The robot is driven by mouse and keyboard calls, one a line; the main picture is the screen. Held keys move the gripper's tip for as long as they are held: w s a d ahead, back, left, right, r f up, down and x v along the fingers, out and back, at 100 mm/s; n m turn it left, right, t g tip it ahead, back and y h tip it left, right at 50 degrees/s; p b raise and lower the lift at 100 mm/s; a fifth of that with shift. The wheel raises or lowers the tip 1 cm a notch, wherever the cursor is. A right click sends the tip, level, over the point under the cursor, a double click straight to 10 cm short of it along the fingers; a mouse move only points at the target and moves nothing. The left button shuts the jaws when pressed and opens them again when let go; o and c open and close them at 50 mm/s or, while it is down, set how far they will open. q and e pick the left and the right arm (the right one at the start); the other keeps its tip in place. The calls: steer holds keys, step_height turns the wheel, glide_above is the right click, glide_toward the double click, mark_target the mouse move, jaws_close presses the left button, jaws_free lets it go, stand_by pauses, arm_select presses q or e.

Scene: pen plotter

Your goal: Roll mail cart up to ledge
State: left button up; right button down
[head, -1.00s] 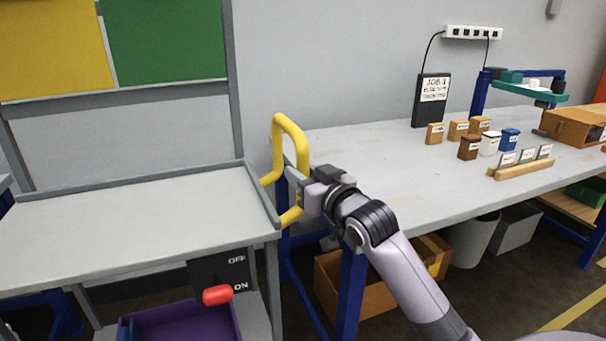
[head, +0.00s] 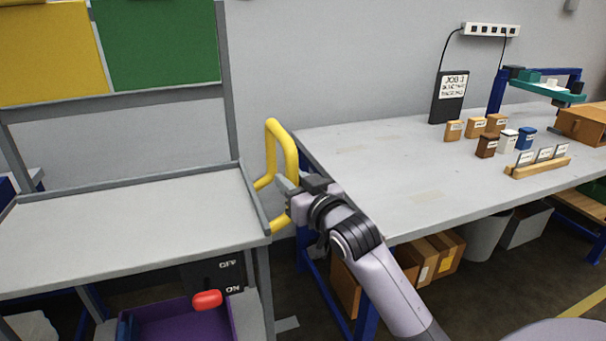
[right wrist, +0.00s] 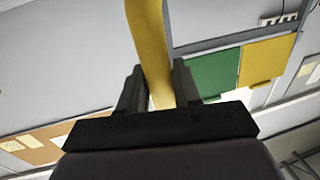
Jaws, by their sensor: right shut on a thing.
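The mail cart (head: 120,225) fills the left of the head view, with a grey raised-edge top, an upright back frame and a yellow loop handle (head: 291,152) on its right side. My right gripper (head: 288,190) is shut on the handle's upright bar. In the right wrist view the yellow handle (right wrist: 149,50) runs between the two dark fingers (right wrist: 158,90). My left gripper is not in view. I cannot tell which edge is the ledge.
A grey worktable (head: 400,170) stands right of the cart, holding small labelled boxes (head: 486,146) and a wooden card holder (head: 538,168). Cardboard boxes (head: 440,255) sit beneath it. A red OFF/ON lever (head: 207,300) and purple bin (head: 185,320) are on the cart's lower part.

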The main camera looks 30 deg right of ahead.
steer(key=a, duration=0.2)
steer(key=w+a, duration=0.1)
steer(key=a, duration=0.1)
steer(key=a+p, duration=0.1)
steer(key=a, duration=0.1)
steer(key=shift+w+a, duration=0.25)
steer(key=shift+a, duration=0.05)
steer(key=shift+w+a, duration=0.15)
steer(key=shift+a, duration=0.6)
steer(key=c, duration=1.1)
jaws_free()
steer(key=shift+c, duration=0.2)
steer(key=shift+o, duration=1.1)
steer(key=shift+a, duration=0.15)
steer(key=shift+s, duration=0.25)
steer(key=s, duration=0.6)
steer(key=shift+s, duration=0.3)
